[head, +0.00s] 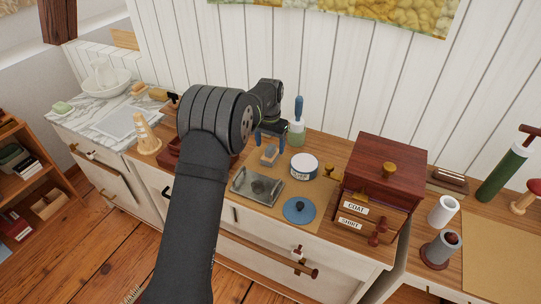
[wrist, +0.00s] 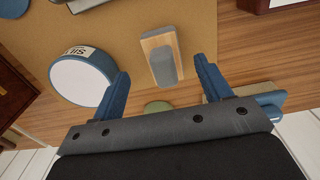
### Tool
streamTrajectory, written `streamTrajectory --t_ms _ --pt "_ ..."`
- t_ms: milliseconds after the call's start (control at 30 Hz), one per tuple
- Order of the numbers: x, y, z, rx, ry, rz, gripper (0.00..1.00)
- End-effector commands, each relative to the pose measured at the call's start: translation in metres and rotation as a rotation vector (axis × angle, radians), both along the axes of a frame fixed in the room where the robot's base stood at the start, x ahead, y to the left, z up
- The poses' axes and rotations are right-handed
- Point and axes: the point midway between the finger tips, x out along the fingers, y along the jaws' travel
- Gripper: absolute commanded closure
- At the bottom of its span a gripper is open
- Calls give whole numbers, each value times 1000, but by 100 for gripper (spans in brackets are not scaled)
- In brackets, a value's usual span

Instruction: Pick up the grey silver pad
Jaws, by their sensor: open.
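The grey silver pad (wrist: 165,60) is a small block with a light wood part and a grey face, lying on the tan mat in the wrist view. It also shows in the head view (head: 269,154), just in front of my fingers. My gripper (head: 269,139) is open and empty, with its two blue fingers apart. In the wrist view the fingers of my gripper (wrist: 162,74) appear on either side of the pad, with visible gaps. I cannot tell how high they are above it.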

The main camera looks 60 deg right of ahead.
Motion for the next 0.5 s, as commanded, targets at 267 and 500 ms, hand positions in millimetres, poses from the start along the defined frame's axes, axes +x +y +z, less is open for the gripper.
streamTrajectory --t_ms 267,500 --pt "3 -5 -38 2 0 0 29" --pt "3 -5 -48 -1 -1 1 29"
